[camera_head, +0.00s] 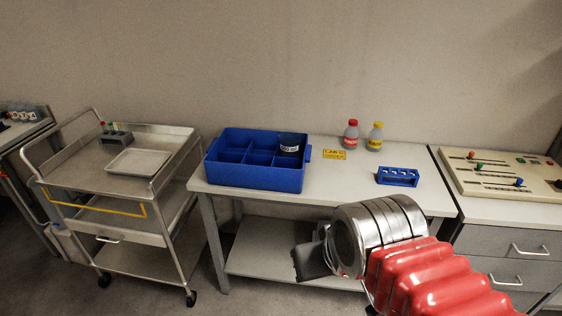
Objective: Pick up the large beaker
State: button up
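A dark, round vessel with a white label (289,149), which looks like the large beaker, stands in a right-hand compartment at the back of the blue divided crate (243,180). Its lower part is hidden by the compartment walls. The crate sits on the left of the white table (335,185). My gripper (308,262) is at the end of my red and silver arm, in front of the table, below and apart from the vessel. Its fingers are dark and seen from behind, so their opening does not show.
A red-capped bottle (351,134), a yellow-capped bottle (375,136), a yellow sign (335,154) and a blue rack (398,177) stand right of the crate. A metal trolley (170,155) is left. A control panel (500,172) tops drawers at right.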

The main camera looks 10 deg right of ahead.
aim_at(290, 149)
jog(key=u, duration=0.45)
jog(key=k, duration=0.95)
jog(key=u, duration=0.7)
jog(key=i, duration=1.6)
jog(key=z, duration=0.3)
jog(key=i, duration=0.75)
jog(key=z, duration=0.75)
jog(key=i, duration=0.6)
jog(key=z, duration=0.25)
